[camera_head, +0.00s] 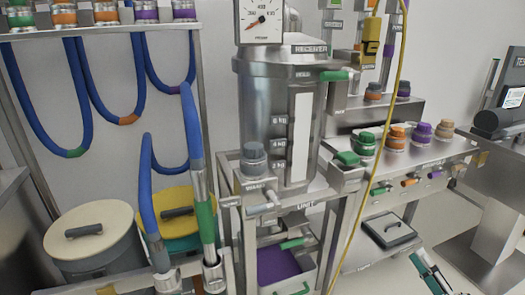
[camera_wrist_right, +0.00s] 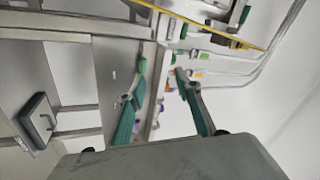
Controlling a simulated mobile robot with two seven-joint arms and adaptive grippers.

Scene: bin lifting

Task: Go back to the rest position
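My right gripper (camera_head: 430,272) shows at the lower right of the head view, apart from the metal frame and over the floor. In the right wrist view its two teal fingers are spread with nothing held between them, so the gripper (camera_wrist_right: 161,84) is open and empty. My left gripper is in neither view. A metal bin with a purple inside (camera_head: 279,264) and green handles stands in the frame below the steel receiver tank (camera_head: 262,100).
A shelf with coloured knobs (camera_head: 397,137) is at right. A yellow cable (camera_head: 398,90) hangs ahead.

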